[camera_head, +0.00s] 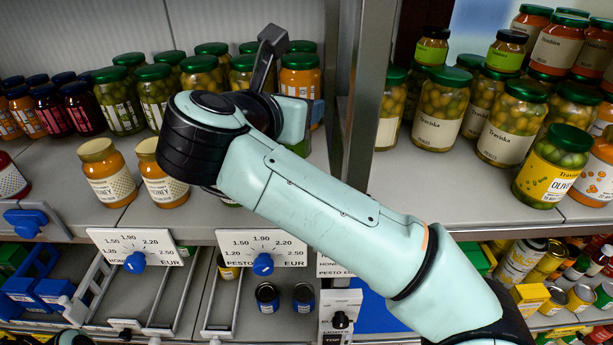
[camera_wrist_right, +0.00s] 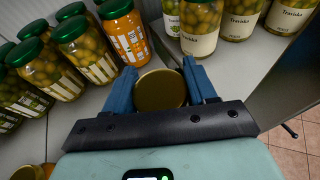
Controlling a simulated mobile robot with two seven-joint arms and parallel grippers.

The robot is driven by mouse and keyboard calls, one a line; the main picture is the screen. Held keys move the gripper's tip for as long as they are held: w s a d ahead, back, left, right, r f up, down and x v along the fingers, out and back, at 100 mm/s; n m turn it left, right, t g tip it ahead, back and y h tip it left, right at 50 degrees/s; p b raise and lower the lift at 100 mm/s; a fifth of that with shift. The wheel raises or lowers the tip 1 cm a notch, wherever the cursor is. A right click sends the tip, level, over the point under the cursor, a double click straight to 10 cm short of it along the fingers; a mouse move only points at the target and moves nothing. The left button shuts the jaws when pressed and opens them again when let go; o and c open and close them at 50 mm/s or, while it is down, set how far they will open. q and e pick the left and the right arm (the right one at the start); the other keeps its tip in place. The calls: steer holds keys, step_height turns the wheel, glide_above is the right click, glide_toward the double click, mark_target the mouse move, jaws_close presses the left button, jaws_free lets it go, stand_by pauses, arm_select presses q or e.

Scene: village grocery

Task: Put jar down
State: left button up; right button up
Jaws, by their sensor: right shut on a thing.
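A jar with a gold lid (camera_wrist_right: 160,91) sits between the two blue fingers of my right gripper (camera_wrist_right: 160,84). The gripper is shut on it, and the lid faces the right wrist camera. The jar's body is mostly hidden under the lid, so I cannot tell if its base touches the grey shelf (camera_head: 395,185). In the head view my right arm reaches across to the shelf and hides most of the jar. My left gripper is not in view.
Two gold-lidded honey jars (camera_head: 108,172) (camera_head: 162,174) stand at the shelf front, left of my arm. A metal upright (camera_head: 357,100) divides the shelves. Price tags (camera_head: 262,247) line the edge.

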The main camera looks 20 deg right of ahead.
steer(key=shift+w+d, duration=0.2)
steer(key=shift+w+f, duration=0.1)
steer(key=shift+f, duration=0.05)
steer(key=f, duration=0.4)
steer(key=shift+s+a+f, duration=0.1)
steer(key=shift+s+f, duration=0.2)
steer(key=shift+f, duration=0.05)
steer(key=shift+w+f, duration=0.2)
steer(key=shift+f, duration=2.2)
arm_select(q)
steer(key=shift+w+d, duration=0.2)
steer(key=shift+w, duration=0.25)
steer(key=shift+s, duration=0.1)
